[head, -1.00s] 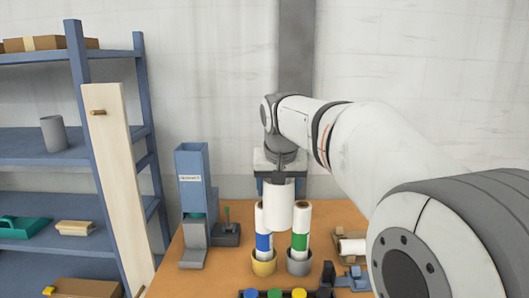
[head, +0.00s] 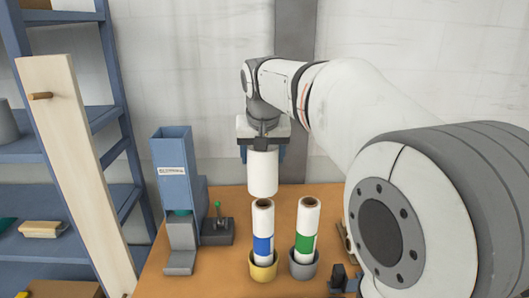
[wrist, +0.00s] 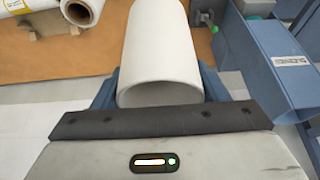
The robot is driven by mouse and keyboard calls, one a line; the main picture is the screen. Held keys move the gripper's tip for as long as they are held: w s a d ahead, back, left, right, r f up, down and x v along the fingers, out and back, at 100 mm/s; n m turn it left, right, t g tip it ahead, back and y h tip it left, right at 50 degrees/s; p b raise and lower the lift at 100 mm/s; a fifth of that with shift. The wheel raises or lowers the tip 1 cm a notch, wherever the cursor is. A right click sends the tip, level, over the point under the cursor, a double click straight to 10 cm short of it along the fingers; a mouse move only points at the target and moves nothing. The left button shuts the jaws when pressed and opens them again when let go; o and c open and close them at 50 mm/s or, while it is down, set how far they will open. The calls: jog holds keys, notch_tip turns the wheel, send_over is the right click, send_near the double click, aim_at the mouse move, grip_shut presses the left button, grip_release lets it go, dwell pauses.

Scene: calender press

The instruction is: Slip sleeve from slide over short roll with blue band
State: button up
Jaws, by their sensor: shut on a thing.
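My gripper (head: 263,153) is shut on the white sleeve (head: 263,175), an upright hollow tube; its blue fingers sit on either side of it. In the wrist view the sleeve (wrist: 166,45) fills the space between the fingers. The roll with the blue band (head: 262,222) stands upright in a yellow cup (head: 263,272). The sleeve's lower end appears just above this roll's top, nearly in line in the head view; the depth offset is hard to tell. The blue slide (head: 173,170) stands to the left and also shows in the wrist view (wrist: 275,80).
A roll with a green band (head: 305,243) stands in a grey cup (head: 303,267) close on the right. A small lever box (head: 217,231) stands beside the slide. A lying roll (wrist: 45,18) shows in the wrist view. A leaning board (head: 72,160) and blue shelves (head: 105,115) are left.

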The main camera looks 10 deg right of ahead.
aim_at(264, 157)
jog(key=shift+f+b, duration=3.2)
jog(key=shift+f, duration=1.15)
jog(key=o, duration=1)
jog(key=shift+s, duration=0.1)
jog(key=v, duration=0.8)
jog(key=s+f, duration=0.7)
jog(key=s+f+n+g, duration=0.1)
jog(key=s+f, duration=0.6)
jog(key=f, duration=0.1)
jog(key=s+d+f+n+g, duration=0.1)
jog(key=s+f, duration=0.6)
jog(key=shift+f+y, duration=0.15)
jog(key=shift+y, duration=0.25)
